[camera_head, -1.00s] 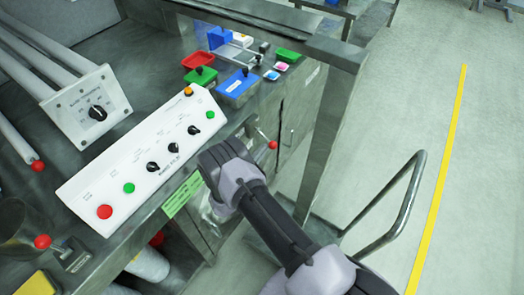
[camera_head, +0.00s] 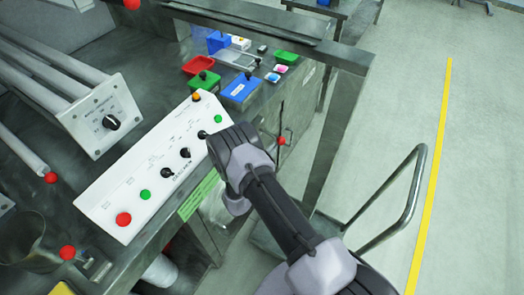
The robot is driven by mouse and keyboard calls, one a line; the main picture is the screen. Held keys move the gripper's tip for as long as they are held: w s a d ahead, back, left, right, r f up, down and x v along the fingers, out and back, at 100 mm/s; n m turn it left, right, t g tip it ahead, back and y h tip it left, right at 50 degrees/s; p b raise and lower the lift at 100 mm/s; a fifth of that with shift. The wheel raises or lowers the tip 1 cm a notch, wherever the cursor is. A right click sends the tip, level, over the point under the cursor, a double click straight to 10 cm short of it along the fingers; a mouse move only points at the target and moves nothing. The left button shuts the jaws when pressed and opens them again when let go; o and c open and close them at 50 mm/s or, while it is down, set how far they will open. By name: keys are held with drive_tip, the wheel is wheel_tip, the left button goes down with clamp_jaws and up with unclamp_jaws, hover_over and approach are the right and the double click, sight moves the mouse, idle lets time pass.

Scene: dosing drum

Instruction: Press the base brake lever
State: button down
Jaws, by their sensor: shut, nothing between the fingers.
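Several red-knobbed levers show, and I cannot tell which one is the base brake lever. One red knob (camera_head: 67,252) is at the lower left by a small metal bracket. Another red knob (camera_head: 281,140) is on the bench front, just right of my gripper. A third red knob (camera_head: 51,177) ends a pale tube at the left. My gripper (camera_head: 236,150) is shut and empty, over the right end of the control panel, apart from any lever as far as I can see. Its fingertips are not clearly visible.
A white control panel (camera_head: 150,172) with buttons and black knobs lies along the bench. Red, green and blue bins (camera_head: 241,90) stand behind it. A steel post (camera_head: 338,135) and a bent handrail (camera_head: 400,205) stand to the right. The floor by the yellow line (camera_head: 432,170) is clear.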

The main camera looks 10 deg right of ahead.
drive_tip(key=shift+s+d+r+n+p, duration=0.15)
drive_tip(key=shift+r+n+p, duration=0.4)
drive_tip(key=shift+r, duration=0.75)
drive_tip(key=shift+w+d+r+n+p, duration=0.1)
drive_tip(key=shift+r+n+p, duration=0.2)
drive_tip(key=shift+r+n, duration=0.7)
drive_tip(key=shift+r+m, duration=0.25)
drive_tip(key=shift+r, duration=0.15)
drive_tip(key=shift+f, duration=0.1)
